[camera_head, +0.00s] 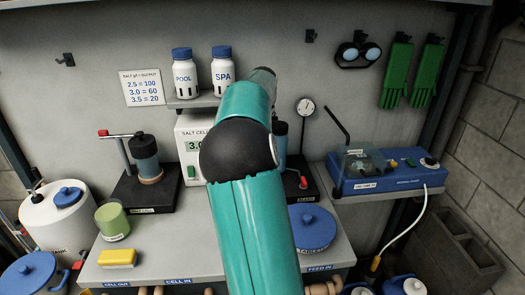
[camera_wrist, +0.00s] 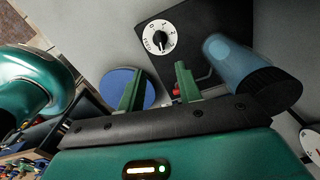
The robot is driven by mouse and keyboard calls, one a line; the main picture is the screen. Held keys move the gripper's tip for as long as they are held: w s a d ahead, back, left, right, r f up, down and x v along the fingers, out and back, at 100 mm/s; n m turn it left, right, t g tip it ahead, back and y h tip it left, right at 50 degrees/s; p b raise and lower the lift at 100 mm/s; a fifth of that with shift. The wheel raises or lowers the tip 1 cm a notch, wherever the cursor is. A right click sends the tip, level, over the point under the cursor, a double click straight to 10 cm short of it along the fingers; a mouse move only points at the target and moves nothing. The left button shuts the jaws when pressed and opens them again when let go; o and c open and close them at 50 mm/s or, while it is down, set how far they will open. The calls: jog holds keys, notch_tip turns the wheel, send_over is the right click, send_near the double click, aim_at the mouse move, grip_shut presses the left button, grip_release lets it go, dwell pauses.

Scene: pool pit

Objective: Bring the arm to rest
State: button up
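My gripper (camera_wrist: 157,85) shows in the wrist view with its two green fingers apart and nothing between them. In the head view my teal arm reaches up the middle of the picture and hides the gripper. In the wrist view the fingers are over the bench, in front of a black base with a white dial (camera_wrist: 158,38). A clear blue cylinder with a dark end (camera_wrist: 262,75) is just right of the fingers. A blue round lid (camera_wrist: 122,86) is behind the left finger; I cannot tell if they touch.
A shelf holds the POOL bottle (camera_head: 185,75) and SPA bottle (camera_head: 222,72). The salt cell box (camera_head: 190,150) is partly hidden by my arm. A blue device (camera_head: 385,175) stands at right, a yellow sponge (camera_head: 117,258) and green cup (camera_head: 112,221) at left. Bare bench shows around the sponge.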

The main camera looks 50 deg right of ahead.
dwell(0.4)
jog(key=s+a+r+n+t, duration=0.1)
jog(key=s+a+r+n, duration=0.1)
jog(key=a+n, duration=0.45)
jog(key=s+a+r+n+t, duration=0.1)
jog(key=s+a+r+n, duration=0.15)
jog(key=a, duration=0.75)
jog(key=s+a+r+n+t, duration=0.1)
jog(key=s+a+n, duration=0.1)
jog(key=a+n, duration=0.5)
jog(key=s+a+f+n+t, duration=0.1)
jog(key=s+a+f+n, duration=0.1)
jog(key=s+a+n, duration=0.4)
jog(key=s+a+f+n+t, duration=0.1)
jog(key=s+a+f+n, duration=0.1)
jog(key=s+a+n, duration=0.4)
jog(key=a, duration=0.5)
jog(key=shift+f+t, duration=0.3)
jog(key=shift+f, duration=0.05)
jog(key=shift+s, duration=0.1)
